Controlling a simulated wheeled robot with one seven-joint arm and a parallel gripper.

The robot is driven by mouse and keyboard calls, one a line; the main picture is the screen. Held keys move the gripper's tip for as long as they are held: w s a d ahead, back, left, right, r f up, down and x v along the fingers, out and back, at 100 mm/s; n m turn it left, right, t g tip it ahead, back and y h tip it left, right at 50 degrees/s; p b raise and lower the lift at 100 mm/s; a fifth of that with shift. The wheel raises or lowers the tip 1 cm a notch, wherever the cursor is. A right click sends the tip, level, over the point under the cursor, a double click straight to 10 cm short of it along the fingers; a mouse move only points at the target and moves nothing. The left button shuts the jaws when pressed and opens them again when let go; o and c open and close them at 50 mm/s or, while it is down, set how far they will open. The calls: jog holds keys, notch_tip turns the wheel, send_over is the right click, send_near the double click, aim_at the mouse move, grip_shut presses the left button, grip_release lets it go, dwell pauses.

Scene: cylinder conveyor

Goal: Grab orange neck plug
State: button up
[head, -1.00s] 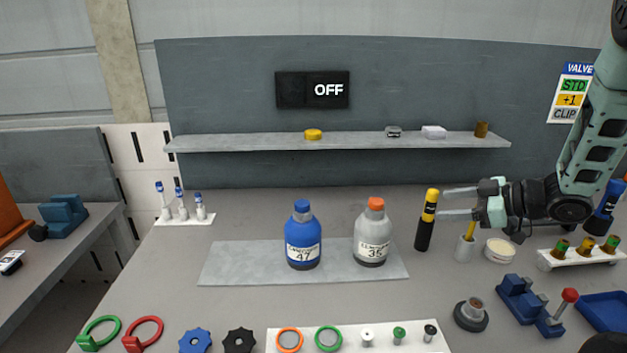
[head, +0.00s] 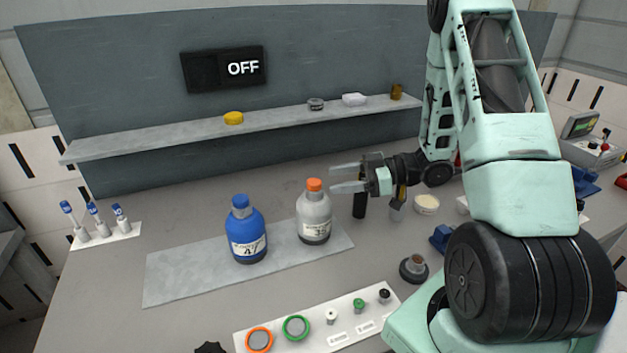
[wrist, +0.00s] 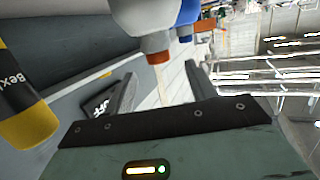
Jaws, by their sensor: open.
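The orange neck plug (head: 314,184) sits in the top of a grey-white bottle (head: 314,216) that stands upright on a grey mat. My gripper (head: 332,179) is open and empty, just right of the plug, with its fingers pointing left toward it. In the wrist view the plug (wrist: 158,58) shows beyond the fingers, roughly between them, on the bottle (wrist: 145,20). I see a gap between the fingertips and the plug; its exact depth is hard to tell.
A blue bottle (head: 246,232) stands left of the grey one on the mat (head: 180,278). A black and yellow cylinder (wrist: 22,112) is close beside my gripper. A shelf (head: 170,133) with small items runs behind. A white strip (head: 345,330) with rings and plugs lies in front.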

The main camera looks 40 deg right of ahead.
aim_at(316, 181)
jog(key=p+x, duration=0.1)
jog(key=x, duration=0.1)
jog(key=p+x, duration=0.1)
jog(key=x, duration=0.2)
jog(key=shift+w+a+r+p, duration=0.2)
jog(key=shift+a+p, duration=0.05)
jog(key=shift+p, duration=0.1)
jog(key=shift+w+a+f, duration=0.25)
jog(key=shift+w+a, duration=0.05)
jog(key=c, duration=1)
jog(key=shift+c, duration=0.2)
